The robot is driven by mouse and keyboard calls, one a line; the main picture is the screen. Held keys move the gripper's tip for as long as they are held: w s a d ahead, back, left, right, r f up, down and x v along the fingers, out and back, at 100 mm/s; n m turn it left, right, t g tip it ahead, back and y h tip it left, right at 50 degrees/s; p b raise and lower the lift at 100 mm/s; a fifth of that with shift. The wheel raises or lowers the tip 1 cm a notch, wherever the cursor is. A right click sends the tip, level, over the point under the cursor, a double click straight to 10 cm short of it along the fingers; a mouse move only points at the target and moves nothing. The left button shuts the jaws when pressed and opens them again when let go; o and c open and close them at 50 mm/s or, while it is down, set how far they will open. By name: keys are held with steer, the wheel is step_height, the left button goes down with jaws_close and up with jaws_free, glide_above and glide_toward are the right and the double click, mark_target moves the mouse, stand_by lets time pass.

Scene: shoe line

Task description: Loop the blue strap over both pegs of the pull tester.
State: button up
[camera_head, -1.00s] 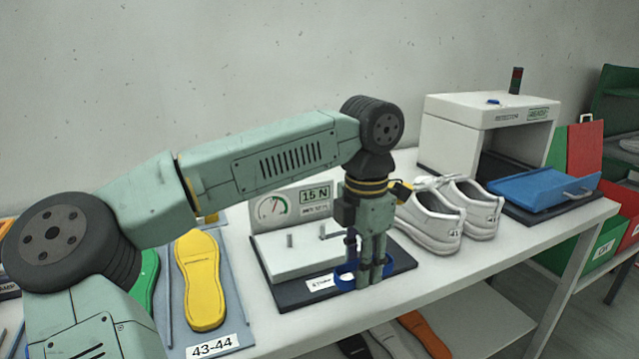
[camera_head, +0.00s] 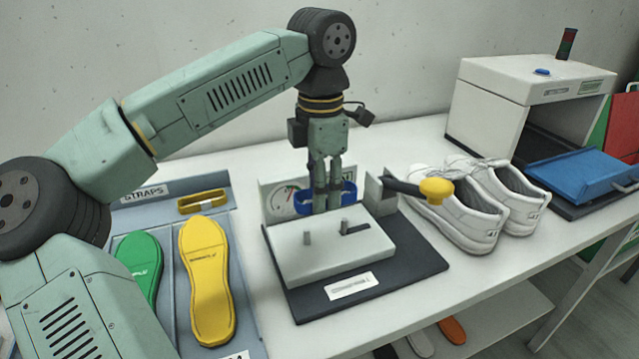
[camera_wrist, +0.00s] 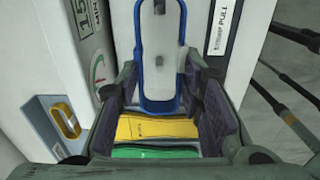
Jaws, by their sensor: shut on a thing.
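My gripper (camera_head: 327,207) is shut on the blue strap (camera_head: 303,203), a closed loop that shows on both sides of the fingers. The pull tester has a white block (camera_head: 335,254) on a dark base. Its two short grey pegs, the left peg (camera_head: 307,238) and the right peg (camera_head: 345,227), stand up from the block. In the head view, the strap shows behind the pegs, before the dial. In the wrist view, the strap (camera_wrist: 139,62) stretches out as a long loop, and both pegs appear inside its outline. Whether it is above or around them I cannot tell.
The tester's yellow-knobbed lever (camera_head: 436,188) sticks out right, close to the white shoes (camera_head: 482,215). A tray at left holds a yellow strap (camera_head: 203,201), a yellow insole (camera_head: 207,280) and a green insole (camera_head: 139,262). A detector (camera_head: 520,95) with a blue tray stands far right.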

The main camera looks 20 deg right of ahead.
mark_target(320, 240)
steer(key=shift+f+b, duration=2.8)
steer(key=shift+f, duration=1.35)
steer(key=o, duration=1.2)
steer(key=shift+o, duration=0.2)
step_height(320, 240, up, 12)
